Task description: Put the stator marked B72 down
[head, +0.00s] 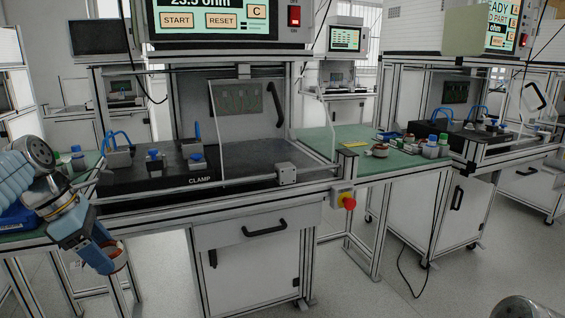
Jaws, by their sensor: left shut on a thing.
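My left gripper (103,252) is at the lower left, in front of the test bench. It is shut on a stator (115,261), a short ring with copper-brown windings and a pale rim. The stator hangs in the air in front of the bench frame, below the level of the worktops. The blue gripper body hides part of it, and I cannot read any mark on it. My right gripper is not in view.
The black test bed (240,160) carries blue-handled clamps and a raised clear guard. A green worktop (350,140) on its right holds another stator (377,150), bottles and small parts. A red stop button (349,202) sticks out in front.

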